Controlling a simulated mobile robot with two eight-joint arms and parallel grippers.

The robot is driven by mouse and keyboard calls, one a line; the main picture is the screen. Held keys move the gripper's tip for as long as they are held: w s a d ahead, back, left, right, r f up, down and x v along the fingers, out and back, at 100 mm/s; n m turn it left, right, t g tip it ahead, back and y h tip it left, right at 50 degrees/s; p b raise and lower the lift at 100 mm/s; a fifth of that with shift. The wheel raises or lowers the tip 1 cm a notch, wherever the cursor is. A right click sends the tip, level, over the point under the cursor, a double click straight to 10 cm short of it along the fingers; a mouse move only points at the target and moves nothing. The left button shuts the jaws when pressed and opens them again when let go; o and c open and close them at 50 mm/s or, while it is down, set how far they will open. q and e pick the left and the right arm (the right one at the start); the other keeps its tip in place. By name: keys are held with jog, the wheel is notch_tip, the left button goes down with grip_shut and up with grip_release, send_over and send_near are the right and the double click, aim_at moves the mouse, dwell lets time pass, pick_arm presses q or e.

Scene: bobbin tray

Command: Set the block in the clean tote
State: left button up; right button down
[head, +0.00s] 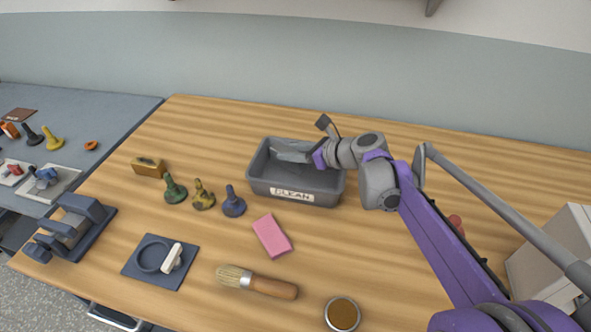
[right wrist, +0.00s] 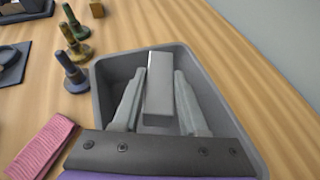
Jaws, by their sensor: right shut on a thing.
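My right gripper (head: 291,151) reaches into the tote from the right. In the right wrist view, a grey block (right wrist: 159,84) lies between the two pale fingers of my right gripper (right wrist: 158,98), which is shut on it. The block is within the tote's walls. I cannot tell whether it touches the floor. My left gripper is not in view.
Three bobbin-like pegs, green (head: 174,189), yellow (head: 203,196) and blue (head: 233,204), stand left of the tote. A pink sponge (head: 271,236) and a brush (head: 256,283) lie in front. A dark fixture (head: 70,226) sits at the left edge. The table behind the tote is clear.

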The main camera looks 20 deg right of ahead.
aim_at(292, 166)
jog(key=shift+f+b, duration=0.35)
jog(key=shift+f, duration=2.1)
jog(key=shift+f, duration=0.1)
jog(key=c, duration=0.9)
grip_release()
jog(key=shift+f, duration=0.1)
jog(key=o, duration=0.5)
jog(key=shift+c, duration=0.2)
jog(key=shift+r, duration=0.25)
jog(key=p+v, duration=0.1)
jog(key=v, duration=1.1)
